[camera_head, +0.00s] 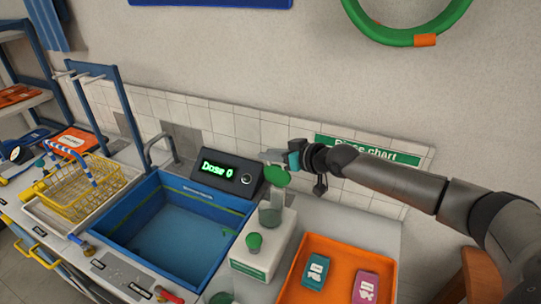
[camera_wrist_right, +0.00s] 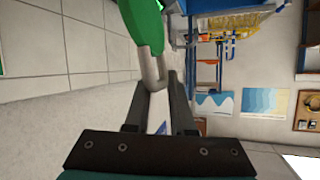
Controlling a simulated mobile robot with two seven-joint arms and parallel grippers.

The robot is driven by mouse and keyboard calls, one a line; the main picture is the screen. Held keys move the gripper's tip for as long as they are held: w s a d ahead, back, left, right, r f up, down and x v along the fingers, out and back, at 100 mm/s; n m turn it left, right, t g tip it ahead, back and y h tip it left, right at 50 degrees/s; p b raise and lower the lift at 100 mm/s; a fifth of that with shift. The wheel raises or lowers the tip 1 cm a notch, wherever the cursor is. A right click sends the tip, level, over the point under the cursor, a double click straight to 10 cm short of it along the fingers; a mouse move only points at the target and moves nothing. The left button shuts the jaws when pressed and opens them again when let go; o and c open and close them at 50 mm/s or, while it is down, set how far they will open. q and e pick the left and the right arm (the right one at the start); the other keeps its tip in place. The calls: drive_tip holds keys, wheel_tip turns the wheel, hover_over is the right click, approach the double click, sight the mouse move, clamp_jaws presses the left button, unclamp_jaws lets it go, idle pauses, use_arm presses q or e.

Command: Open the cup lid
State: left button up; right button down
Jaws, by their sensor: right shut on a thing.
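A green round lid (camera_head: 277,177) shows above a greyish see-through cup (camera_head: 270,216) on a white block (camera_head: 259,262) right of the sink. The lid looks tilted up, with its broad face toward me; I cannot tell whether it is still joined to the cup. My right gripper (camera_head: 273,157) is just above and behind the lid. In the right wrist view its fingers (camera_wrist_right: 157,82) are shut on a grey piece (camera_wrist_right: 150,68) at the edge of a green part (camera_wrist_right: 143,22), apparently the lid. My left gripper is not in view.
A blue sink (camera_head: 180,225) lies to the left, with a black "Dose 0" display (camera_head: 225,173) behind it. An orange tray (camera_head: 320,250) with two packets is at right. A yellow basket (camera_head: 82,187) is far left.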

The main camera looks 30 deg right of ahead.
drive_tip(key=shift+s+d+f, duration=0.2)
drive_tip(key=shift+f, duration=0.4)
drive_tip(key=c, duration=1.2)
unclamp_jaws()
drive_tip(key=o, duration=0.3)
drive_tip(key=shift+w+d, duration=0.15)
drive_tip(key=shift+o, duration=0.5)
drive_tip(key=shift+r, duration=0.25)
drive_tip(key=p+v, duration=0.4)
drive_tip(key=v, duration=1.1)
drive_tip(key=shift+r, duration=0.2)
